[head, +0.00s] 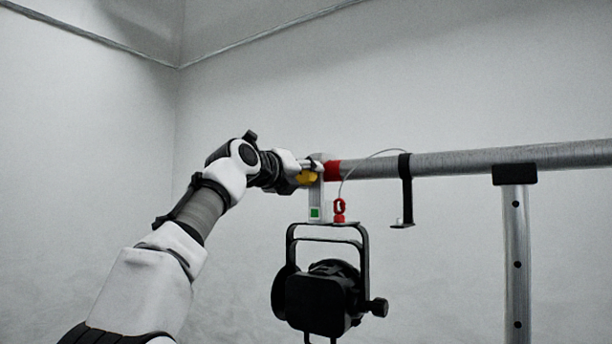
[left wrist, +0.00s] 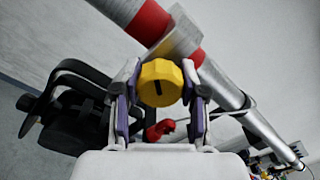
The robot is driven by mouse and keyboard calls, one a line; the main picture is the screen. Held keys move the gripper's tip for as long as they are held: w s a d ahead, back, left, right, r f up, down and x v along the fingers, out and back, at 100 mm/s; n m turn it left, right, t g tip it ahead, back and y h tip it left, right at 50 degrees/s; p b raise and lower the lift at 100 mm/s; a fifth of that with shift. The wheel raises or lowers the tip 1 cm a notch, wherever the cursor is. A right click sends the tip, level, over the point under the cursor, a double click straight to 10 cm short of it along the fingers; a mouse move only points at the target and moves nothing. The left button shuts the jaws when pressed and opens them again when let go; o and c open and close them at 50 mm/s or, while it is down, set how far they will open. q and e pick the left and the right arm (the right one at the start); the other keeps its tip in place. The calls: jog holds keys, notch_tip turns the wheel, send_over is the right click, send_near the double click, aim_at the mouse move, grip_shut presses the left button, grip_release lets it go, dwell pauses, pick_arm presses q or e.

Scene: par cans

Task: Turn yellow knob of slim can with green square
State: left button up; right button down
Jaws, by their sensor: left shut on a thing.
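The yellow knob (left wrist: 160,83) is round and ridged, with a dark slot in its face that looks nearly upright. In the head view the knob (head: 306,178) shows at the side of the silver clamp (head: 316,196), which carries a green square (head: 315,212). A black can (head: 322,297) hangs under the clamp in a yoke. My left gripper (head: 300,170) is at the knob. In the left wrist view its fingers (left wrist: 160,98) stand on both sides of the knob, shut on it. The knob's back is hidden. My right gripper is not in view.
The clamp hangs on a horizontal grey pipe (head: 455,162) with a red band (head: 332,170). A red safety-cable clip (head: 339,208) is beside the clamp. A black hook (head: 405,190) hangs to the right. A metal post (head: 516,260) stands farther right.

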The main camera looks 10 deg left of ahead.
pick_arm(q)
jog(key=shift+m, duration=0.5)
jog(key=o, duration=1.1)
jog(key=shift+c, duration=0.2)
jog(key=shift+o, duration=0.5)
jog(key=shift+w, duration=0.1)
